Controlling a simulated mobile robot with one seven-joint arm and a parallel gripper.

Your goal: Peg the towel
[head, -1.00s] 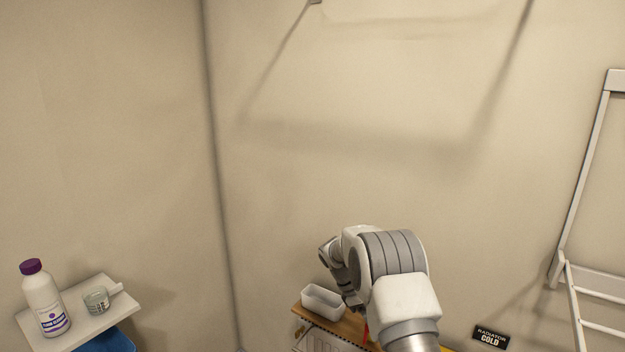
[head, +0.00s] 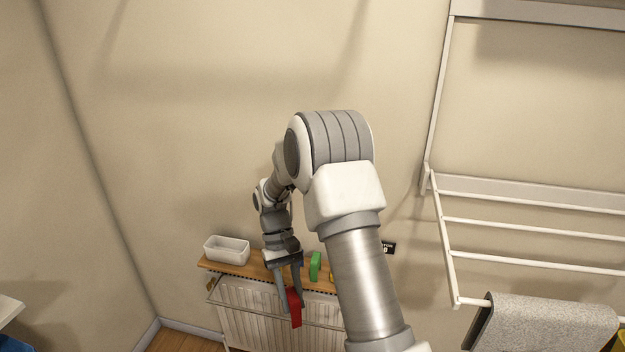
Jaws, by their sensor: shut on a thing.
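My gripper (head: 290,300) is in front of the wooden shelf, pointing down. Its jaws are shut on a red peg (head: 295,314), which hangs a little below the shelf's front edge, before the radiator. A green peg (head: 315,266) stands on the shelf to the right of my gripper. A bit of yellow, perhaps another peg, shows beside my arm. A grey towel (head: 550,325) hangs over a bar of the white drying rack (head: 530,226) at the lower right. The towel's lower part is out of the picture.
A white open bin (head: 227,249) stands at the left end of the wooden shelf (head: 246,268), above a white radiator (head: 255,305). My arm hides the shelf's right end.

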